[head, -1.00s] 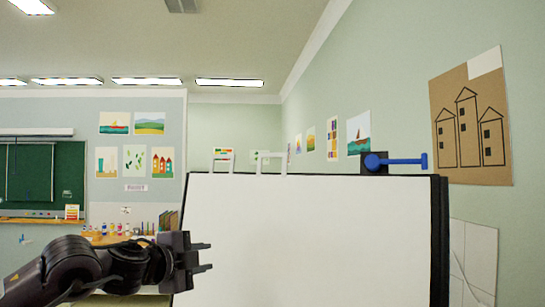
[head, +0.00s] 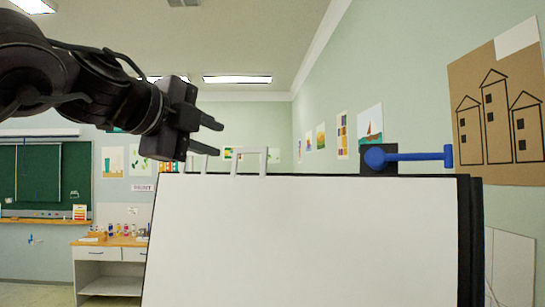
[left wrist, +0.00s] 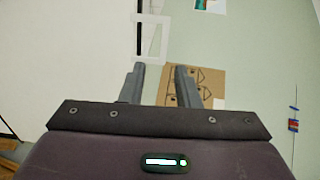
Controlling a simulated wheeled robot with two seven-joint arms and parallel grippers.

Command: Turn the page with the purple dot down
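A large flip chart with a blank white page (head: 310,240) stands in front of me. No purple dot shows on it. Two white rings, a right one (head: 264,153) and a left one partly behind my gripper, stand on its top edge. My left gripper (head: 218,138) is in the air at the chart's upper left, just above the top edge by the left ring. In the left wrist view its two fingers (left wrist: 160,85) are apart with nothing between them. A white ring (left wrist: 162,38) and the white page (left wrist: 65,60) also show there. My right gripper is out of view.
The right wall with a house drawing (head: 497,125) is close to that side. A low cabinet (head: 110,268) with small bottles stands behind at left.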

